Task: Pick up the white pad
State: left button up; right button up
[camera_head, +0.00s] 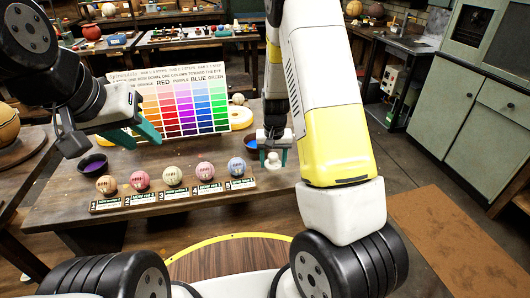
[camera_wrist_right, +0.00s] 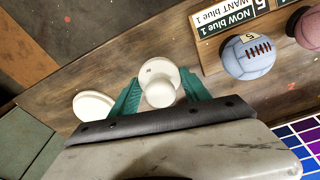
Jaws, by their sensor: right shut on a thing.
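The white pad (camera_wrist_right: 160,92) is a pale round knob on a wider disc. In the right wrist view it sits between the teal fingers of my right gripper (camera_wrist_right: 160,98), which is shut on it. In the head view the pad (camera_head: 272,163) shows small and pale below the fingers of my right gripper (camera_head: 272,158), near the table's right end. I cannot tell whether it touches the table. My left gripper (camera_head: 108,138) is open and empty above the left part of the table, its teal fingers wide apart.
A second white round piece (camera_wrist_right: 94,107) lies left of the pad. A rack (camera_head: 170,196) holds several coloured balls along the table's front. A colour chart (camera_head: 178,104) stands behind.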

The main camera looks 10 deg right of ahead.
jog(key=s+a+r, duration=0.1)
jog(key=s+a, duration=0.2)
jog(key=s, duration=0.4)
jog(key=s+a+r, duration=0.1)
jog(key=s+a, duration=0.3)
jog(key=s, duration=0.3)
jog(key=shift+s, duration=0.15)
jog(key=shift+a, duration=0.1)
